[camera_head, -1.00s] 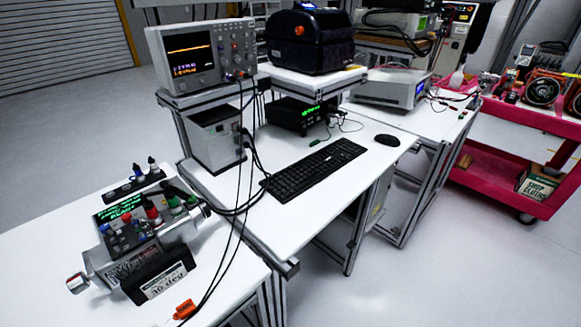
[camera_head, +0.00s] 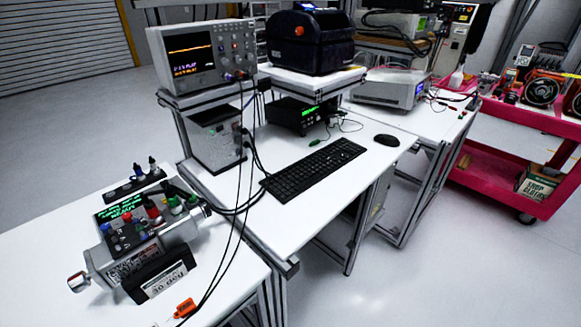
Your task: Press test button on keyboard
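The black keyboard (camera_head: 313,170) lies flat on the white desk (camera_head: 240,215) in the middle of the head view, set at a slant. Its single keys are too small to read, so I cannot tell which one is the test button. A servo encoder rig (camera_head: 143,240) with a small green-text display (camera_head: 119,207), coloured knobs and a metal cylinder stands on the white table at the lower left. Neither of my grippers is in view.
An oscilloscope (camera_head: 203,55) stands on a shelf at the back left. A black mouse (camera_head: 387,140) lies right of the keyboard. Black cables (camera_head: 240,190) hang left of the keyboard. A pink cart (camera_head: 490,190) stands at the right. The desk in front of the keyboard is clear.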

